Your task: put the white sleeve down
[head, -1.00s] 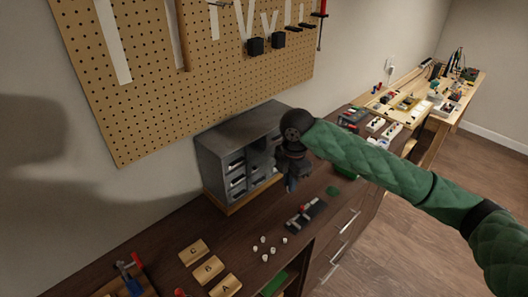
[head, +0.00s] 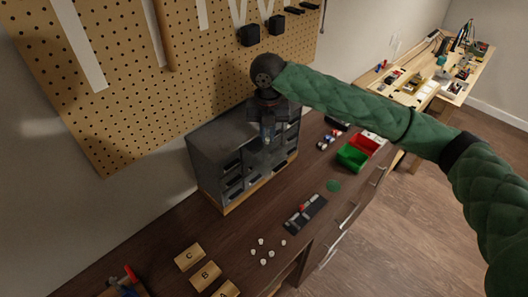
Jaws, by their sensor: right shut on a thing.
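My right gripper (head: 268,141) points down in front of the grey drawer cabinet (head: 217,150), at the height of its upper part. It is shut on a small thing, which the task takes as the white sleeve. My left gripper is not in view.
Wooden blocks marked C (head: 190,257) and B (head: 206,276) lie at the front. A pegboard (head: 130,110) stands behind.

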